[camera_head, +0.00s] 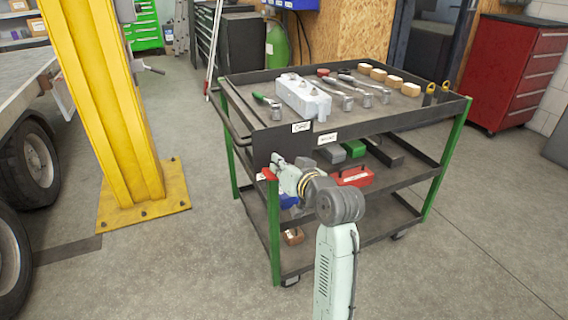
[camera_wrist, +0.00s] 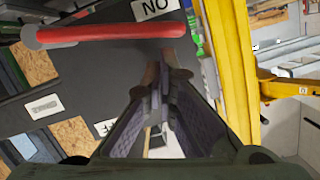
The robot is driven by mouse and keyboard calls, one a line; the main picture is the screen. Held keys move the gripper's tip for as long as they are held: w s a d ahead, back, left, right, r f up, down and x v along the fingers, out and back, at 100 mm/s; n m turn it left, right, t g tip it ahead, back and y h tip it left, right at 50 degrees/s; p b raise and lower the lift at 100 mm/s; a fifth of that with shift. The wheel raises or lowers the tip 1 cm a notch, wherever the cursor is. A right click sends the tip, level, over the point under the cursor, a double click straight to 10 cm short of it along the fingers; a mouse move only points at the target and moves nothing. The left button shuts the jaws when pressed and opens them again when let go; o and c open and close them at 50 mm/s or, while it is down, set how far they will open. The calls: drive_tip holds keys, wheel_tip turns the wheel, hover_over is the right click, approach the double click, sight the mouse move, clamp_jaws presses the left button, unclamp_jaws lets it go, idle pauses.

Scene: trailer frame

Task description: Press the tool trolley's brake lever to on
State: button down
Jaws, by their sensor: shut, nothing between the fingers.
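The tool trolley (camera_head: 360,126) stands ahead, with green legs and dark shelves. A dark brake plate on its near left corner carries the red brake lever (camera_head: 269,174). In the wrist view the lever (camera_wrist: 110,33) is a red bar from a grey pivot at the left, crossing the upper picture near a label (camera_wrist: 157,8) that reads ON, upside down. My gripper (camera_head: 281,163) is at the plate, close beside the lever. In the wrist view its fingers (camera_wrist: 162,75) are shut and empty, tips just below the lever's free end; I cannot tell whether they touch it.
An OFF label (camera_head: 302,127) is at the plate's top. Tools and a pale block (camera_head: 303,97) lie on the top tray; a red box (camera_head: 352,177) is on the middle shelf. A yellow post (camera_head: 105,100) stands left. A red cabinet (camera_head: 515,75) is back right. Floor is clear around the trolley.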

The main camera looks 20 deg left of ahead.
drive_tip(key=shift+s+a+f+n, duration=0.2)
drive_tip(key=shift+f+n, duration=0.15)
drive_tip(key=shift+n, duration=0.05)
drive_tip(key=shift+r, duration=0.1)
idle(0.3)
